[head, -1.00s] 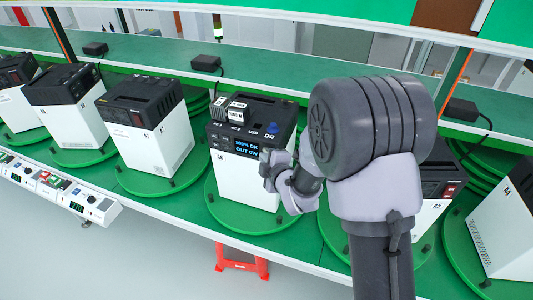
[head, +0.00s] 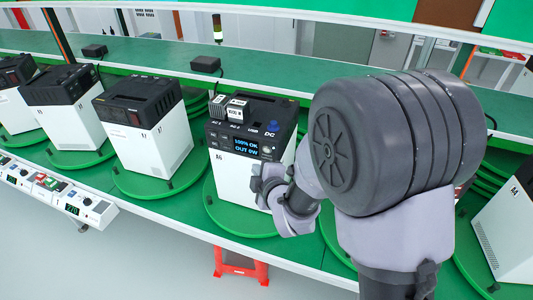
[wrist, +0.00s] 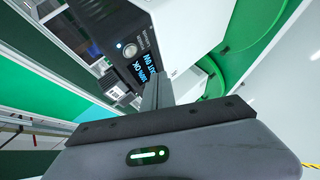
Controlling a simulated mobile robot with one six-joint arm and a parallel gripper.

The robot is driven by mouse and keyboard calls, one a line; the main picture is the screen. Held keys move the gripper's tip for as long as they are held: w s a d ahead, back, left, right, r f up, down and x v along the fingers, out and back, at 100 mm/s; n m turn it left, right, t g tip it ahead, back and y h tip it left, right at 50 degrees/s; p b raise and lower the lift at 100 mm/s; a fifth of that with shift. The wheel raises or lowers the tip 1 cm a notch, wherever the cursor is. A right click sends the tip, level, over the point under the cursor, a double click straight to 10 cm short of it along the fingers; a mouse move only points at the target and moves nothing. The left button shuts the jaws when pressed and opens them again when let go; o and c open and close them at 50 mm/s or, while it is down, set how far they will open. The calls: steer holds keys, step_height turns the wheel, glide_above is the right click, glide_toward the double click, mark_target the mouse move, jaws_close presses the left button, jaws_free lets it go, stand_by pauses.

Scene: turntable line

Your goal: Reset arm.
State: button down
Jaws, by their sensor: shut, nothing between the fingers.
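My gripper (head: 262,182) is in front of the lower right of the power station marked A6 (head: 232,185), partly covered by my wrist. Its fingers also show in the wrist view (wrist: 157,88), shut together with nothing held. The station is a white box with a black top and front panel. Its blue-lit display (head: 247,146) reads "100% OK, OUT 0W".
Station A6 stands on a round green turntable (head: 222,222). More stations, such as A7 (head: 155,150), stand to the left, and another (head: 508,232) at the right. Small black boxes (head: 206,64) sit on the shelf behind. A red stool (head: 240,264) is below the bench edge.

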stand_by(0.7)
steer(key=s+d+r+m+g+h+b, duration=0.1)
steer(key=s+d+m+g+h+b, duration=0.2)
steer(key=s+d+m+b, duration=0.75)
steer(key=s+d+f+m+g+b, duration=0.1)
steer(key=s+m, duration=0.5)
steer(key=s, duration=0.3)
steer(key=s+f+m+g+b, duration=0.1)
steer(key=s+m+g+b, duration=0.1)
steer(key=s+m, duration=0.4)
steer(key=s, duration=0.3)
steer(key=shift+s+d+y, duration=0.15)
steer(key=shift+d+y, duration=0.15)
steer(key=shift+d, duration=0.1)
